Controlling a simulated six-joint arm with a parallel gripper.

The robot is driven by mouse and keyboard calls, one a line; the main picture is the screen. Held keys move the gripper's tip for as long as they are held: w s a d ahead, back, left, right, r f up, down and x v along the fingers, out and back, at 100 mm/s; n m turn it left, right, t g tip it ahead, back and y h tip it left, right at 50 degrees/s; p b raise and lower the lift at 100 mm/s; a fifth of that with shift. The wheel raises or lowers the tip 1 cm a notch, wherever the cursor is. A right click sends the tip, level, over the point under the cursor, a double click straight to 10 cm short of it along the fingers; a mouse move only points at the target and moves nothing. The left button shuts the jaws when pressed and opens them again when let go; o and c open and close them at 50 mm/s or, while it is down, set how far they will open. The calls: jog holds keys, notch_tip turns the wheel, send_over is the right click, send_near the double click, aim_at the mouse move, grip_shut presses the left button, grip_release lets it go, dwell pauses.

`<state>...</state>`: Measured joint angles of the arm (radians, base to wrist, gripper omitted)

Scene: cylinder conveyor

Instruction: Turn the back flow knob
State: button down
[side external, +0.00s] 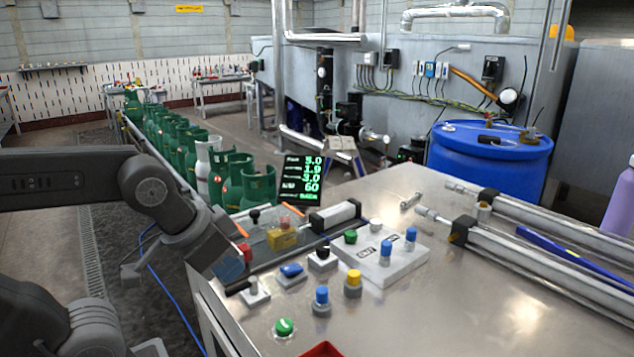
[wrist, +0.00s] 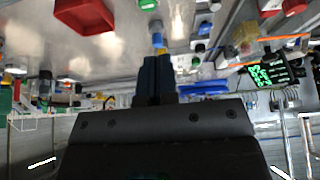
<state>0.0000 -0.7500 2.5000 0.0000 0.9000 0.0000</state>
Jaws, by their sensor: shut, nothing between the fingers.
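Small flow-type knobs stand on the steel bench; no label tells which is the back flow knob. In the side view one has a blue cap (side external: 321,296) and one a yellow cap (side external: 353,279). Two more blue-capped knobs (side external: 387,249) (side external: 410,235) stand on a white control box (side external: 372,264). My gripper (side external: 236,270) is at the bench's left edge, near a black-handled lever, apart from these knobs. In the wrist view its dark blue fingers (wrist: 156,62) are shut and empty. A small blue knob (wrist: 157,39) appears just beyond the fingertips; contact cannot be told.
A green button (side external: 284,327), a blue switch (side external: 291,271) and a yellow block (side external: 281,238) crowd the bench around the gripper. Metal cylinders (side external: 540,257) lie at right. Green gas bottles (side external: 258,186) line the conveyor behind. The bench's front right is clear.

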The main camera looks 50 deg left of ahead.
jog(key=c, duration=1.8)
grip_release()
jog(key=shift+c, duration=0.2)
jog(key=shift+o, duration=0.7)
jog(key=shift+w+r, duration=0.1)
jog(key=shift+r, duration=0.05)
jog(key=o, duration=0.6)
jog(key=w+a+r+n, duration=0.1)
jog(key=w+r+n, duration=0.1)
jog(key=w+r, duration=0.3)
jog(key=w, duration=0.4)
jog(key=shift+r+g+y, duration=0.25)
jog(key=shift+g+y, duration=0.05)
jog(key=shift+o, duration=1.4)
jog(key=w+r+n, duration=0.1)
jog(key=w, duration=0.6)
jog(key=shift+w+a+r+n+g+y, duration=0.2)
jog(key=shift+a+r+n+g+y, duration=0.1)
jog(key=shift+a+r, duration=0.1)
jog(key=n+g+y, duration=0.1)
jog(key=n+y, duration=0.1)
jog(key=n, duration=0.3)
send_over(376, 221)
jog(key=s+d, duration=0.4)
notch_tip(376, 221, down, 6)
jog(key=f, duration=0.1)
jog(key=x, duration=1.2)
jog(key=shift+w+a+f, duration=0.15)
jog(key=shift+a+f, duration=0.05)
jog(key=shift+a, duration=0.05)
